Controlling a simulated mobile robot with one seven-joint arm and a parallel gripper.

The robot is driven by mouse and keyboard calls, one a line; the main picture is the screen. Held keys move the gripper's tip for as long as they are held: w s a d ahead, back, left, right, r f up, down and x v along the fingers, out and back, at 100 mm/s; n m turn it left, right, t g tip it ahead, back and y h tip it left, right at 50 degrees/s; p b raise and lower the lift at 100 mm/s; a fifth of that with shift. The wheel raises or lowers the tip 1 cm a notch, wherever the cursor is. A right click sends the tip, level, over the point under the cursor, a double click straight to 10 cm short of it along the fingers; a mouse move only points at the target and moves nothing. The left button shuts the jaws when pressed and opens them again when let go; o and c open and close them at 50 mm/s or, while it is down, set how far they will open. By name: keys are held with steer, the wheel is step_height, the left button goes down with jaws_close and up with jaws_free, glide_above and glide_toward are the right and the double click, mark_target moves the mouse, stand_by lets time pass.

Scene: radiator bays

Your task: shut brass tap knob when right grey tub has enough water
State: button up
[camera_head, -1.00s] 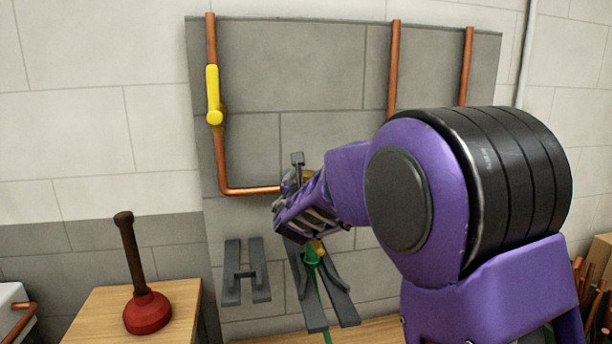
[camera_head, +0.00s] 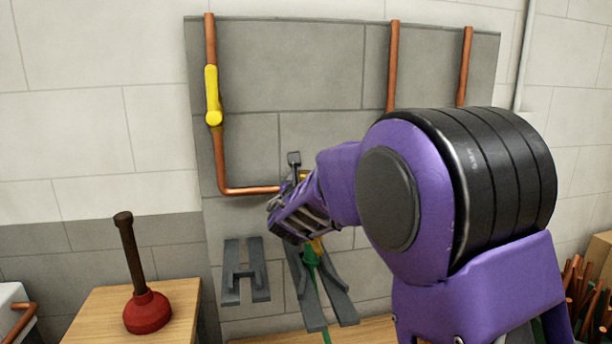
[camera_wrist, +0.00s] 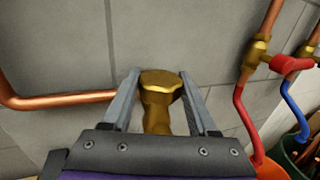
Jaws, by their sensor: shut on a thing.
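The brass tap knob (camera_wrist: 160,82) stands at the end of a copper pipe in the wrist view. My gripper (camera_wrist: 160,98) has one finger on each side of the knob and is shut on it. In the head view my gripper (camera_head: 292,180) is at the wall, by the lower end of the copper pipe, and mostly hides the tap. I cannot make out a grey tub or any water level in either view.
Grey brackets (camera_head: 231,285) and a green hose (camera_head: 313,262) are below my gripper. A yellow lever (camera_head: 212,90) is on the pipe above. A red plunger (camera_head: 148,312) stands on a wooden top. Red (camera_wrist: 285,64) and blue (camera_wrist: 292,108) fittings are at right.

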steer(key=m+h+p, duration=0.1)
steer(key=h, duration=0.1)
steer(key=m+g+h+p, duration=0.1)
steer(key=h+p, duration=0.1)
steer(key=m+h+p, duration=0.2)
steer(key=shift+a+r, duration=0.15)
steer(key=shift+r, duration=0.1)
steer(key=m+g+h+p, duration=0.2)
steer(key=h, duration=0.1)
steer(key=m+g+h+p, duration=0.2)
steer(key=h+p, duration=0.1)
steer(key=shift+f+m, duration=0.15)
steer(key=shift+m, duration=0.25)
steer(key=shift+g+h, duration=0.4)
steer(key=shift+g, duration=0.1)
steer(key=o, duration=1.4)
steer(key=shift+c, duration=0.2)
steer(key=v, duration=1.7)
steer(key=shift+s, duration=0.2)
